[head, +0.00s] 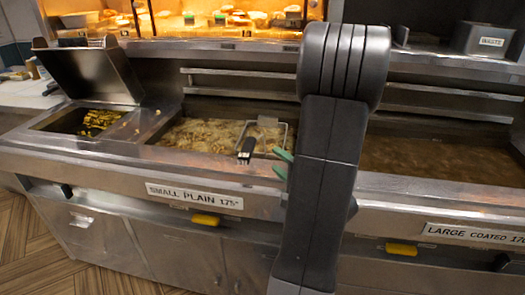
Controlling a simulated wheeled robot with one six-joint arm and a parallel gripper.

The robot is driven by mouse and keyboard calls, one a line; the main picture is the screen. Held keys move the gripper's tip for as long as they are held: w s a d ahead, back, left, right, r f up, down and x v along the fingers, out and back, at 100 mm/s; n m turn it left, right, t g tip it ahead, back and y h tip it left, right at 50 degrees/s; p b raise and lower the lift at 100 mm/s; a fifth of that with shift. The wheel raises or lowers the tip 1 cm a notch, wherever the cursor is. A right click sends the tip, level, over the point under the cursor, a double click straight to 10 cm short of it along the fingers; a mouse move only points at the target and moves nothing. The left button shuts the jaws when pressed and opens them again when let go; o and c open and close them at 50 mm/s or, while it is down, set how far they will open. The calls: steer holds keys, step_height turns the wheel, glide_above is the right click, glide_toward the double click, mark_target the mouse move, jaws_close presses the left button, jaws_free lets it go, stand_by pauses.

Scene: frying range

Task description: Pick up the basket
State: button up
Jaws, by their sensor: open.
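The basket (268,123) sits in the left vat of bubbling oil; a metal plate and wire frame show above the oil. Its black handle (246,150) sticks out toward the front edge of the vat. My gripper (281,163) shows as two green fingertips, apart and empty, just right of the handle and not around it. My dark arm stands in front and hides the rest of the gripper and the right side of the left vat. How much of the basket lies under the oil I cannot tell.
The left vat carries a "SMALL PLAIN 175" label (194,196). A second oil vat (430,165) lies right of my arm, with a "LARGE COATED" label (474,234). A bin with chips (100,120) and a raised lid (90,72) stand at left. A lit food cabinet is behind.

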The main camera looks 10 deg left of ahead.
mark_target(255, 144)
steer(key=x, duration=0.8)
steer(key=shift+a+p, duration=0.15)
steer(key=shift+p, duration=0.25)
steer(key=shift+p+x, duration=0.5)
steer(key=shift+x, duration=2.2)
steer(key=shift+s+a+r, duration=0.1)
steer(key=shift+s, duration=0.1)
steer(key=shift+c, duration=0.2)
jaws_close()
